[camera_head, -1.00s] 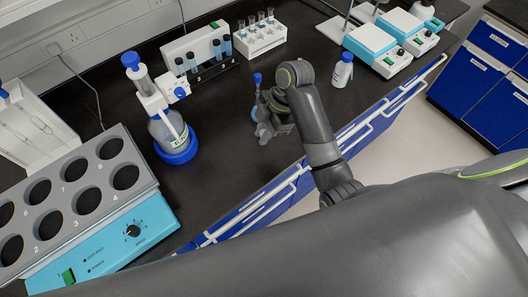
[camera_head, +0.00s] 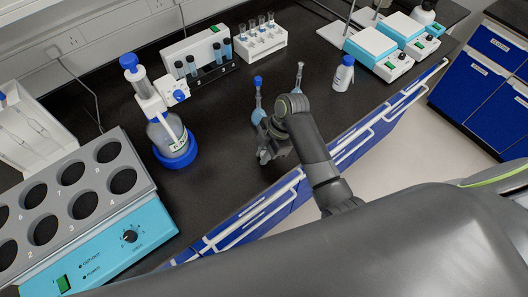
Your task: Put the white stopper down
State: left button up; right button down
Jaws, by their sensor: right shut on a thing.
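My right gripper (camera_head: 265,158) points down over the black bench, near its front edge. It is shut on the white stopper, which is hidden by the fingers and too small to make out. A flask with blue liquid and a blue top (camera_head: 258,108) stands just behind the gripper and is partly covered by my arm. My left gripper is not in view.
A dispenser bottle (camera_head: 168,135) stands to the left, with a grey block heater (camera_head: 80,200) in front of it. Tube racks (camera_head: 262,42) stand at the back. A small white bottle (camera_head: 343,74) and hotplates (camera_head: 372,46) are at the right. Bench between dispenser and gripper is clear.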

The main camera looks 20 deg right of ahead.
jog(key=c, duration=1.3)
grip_release()
jog(key=shift+c, duration=0.2)
jog(key=b+v, duration=0.1)
jog(key=v, duration=0.6)
jog(key=shift+w+d+f, duration=0.1)
jog(key=p+v, duration=0.3)
jog(key=v, duration=0.2)
